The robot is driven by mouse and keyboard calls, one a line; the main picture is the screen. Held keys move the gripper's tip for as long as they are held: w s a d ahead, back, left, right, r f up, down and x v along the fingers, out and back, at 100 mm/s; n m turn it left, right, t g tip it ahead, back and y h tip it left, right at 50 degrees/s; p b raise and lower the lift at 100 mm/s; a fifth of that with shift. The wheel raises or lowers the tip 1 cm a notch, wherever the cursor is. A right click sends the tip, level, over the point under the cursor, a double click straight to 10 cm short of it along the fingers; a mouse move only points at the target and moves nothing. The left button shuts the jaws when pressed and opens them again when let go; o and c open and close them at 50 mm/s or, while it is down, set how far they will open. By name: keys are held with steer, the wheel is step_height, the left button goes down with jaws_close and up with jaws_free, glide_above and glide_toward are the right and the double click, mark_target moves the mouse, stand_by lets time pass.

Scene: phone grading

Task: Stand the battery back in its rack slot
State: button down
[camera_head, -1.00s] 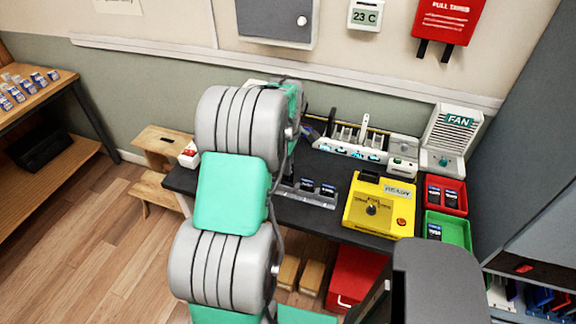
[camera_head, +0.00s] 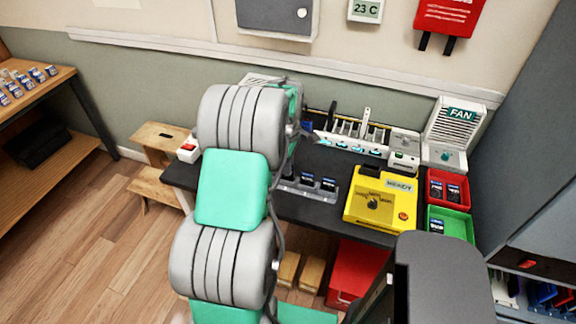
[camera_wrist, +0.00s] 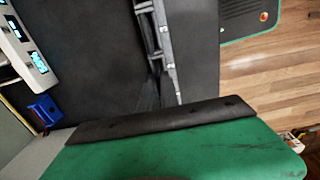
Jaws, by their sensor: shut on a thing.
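The grey battery rack (camera_head: 312,198) stands near the front edge of the black table, with dark batteries (camera_head: 329,184) upright in its right part. My arm covers its left end. In the wrist view, a grey slotted rail (camera_wrist: 152,35), which looks like this rack, runs along the table edge. My gripper (camera_wrist: 150,121) shows only as a green body with a dark strip across the bottom of the wrist view. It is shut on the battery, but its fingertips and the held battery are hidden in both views.
A yellow tester (camera_head: 381,202) stands right of the rack, beside a red bin (camera_head: 431,202) and a green bin (camera_head: 470,228). A white charger row (camera_head: 345,146) lies behind; its lit displays (camera_wrist: 39,62) show in the wrist view. A blue object (camera_wrist: 43,110) sits near it.

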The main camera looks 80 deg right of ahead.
steer(key=shift+f, duration=0.55)
stand_by(0.4)
steer(key=c, duration=1.5)
jaws_free()
step_height(320, 180, up, 8)
steer(key=shift+w+b, duration=0.1)
steer(key=shift+b, duration=0.65)
steer(key=w+a+r+t+h, duration=0.1)
steer(key=w+a+r, duration=0.2)
steer(key=w+a, duration=0.9)
steer(key=w+a+r, duration=0.3)
steer(key=w+a, duration=0.8)
steer(key=w, duration=0.2)
steer(key=a, duration=0.9)
steer(key=a+f+t, duration=0.1)
steer(key=a, duration=0.8)
steer(key=a+n+t+y, duration=0.1)
steer(key=a, duration=0.8)
steer(key=shift+s+a+f, duration=0.2)
steer(key=shift+s+a, duration=0.05)
steer(key=shift+s, duration=0.05)
